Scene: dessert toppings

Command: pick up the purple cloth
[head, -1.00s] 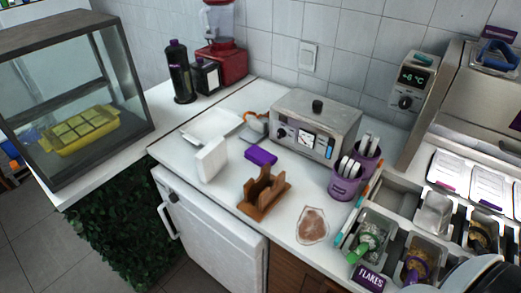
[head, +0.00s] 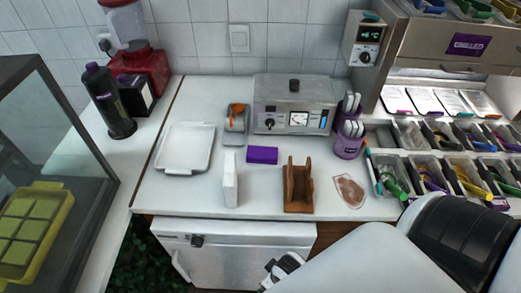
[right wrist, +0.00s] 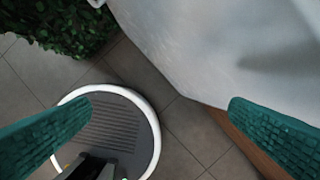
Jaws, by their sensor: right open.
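The purple cloth (head: 262,155) is a small, flat, folded block lying on the white counter. It is in front of the silver machine and to the right of a white upright block. My right gripper (head: 283,270) is low in front of the counter, below and apart from the cloth, by the white cabinet door. In the right wrist view its two green fingers (right wrist: 160,104) are spread wide with nothing between them; the cloth is not in that view. My left gripper is not in view.
Near the cloth are a white block (head: 230,180), a brown wooden holder (head: 298,190), a white tray (head: 186,148) and the silver machine (head: 293,97). Purple cups (head: 348,148) and topping bins (head: 430,170) stand to the right. A glass case (head: 60,130) is at left.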

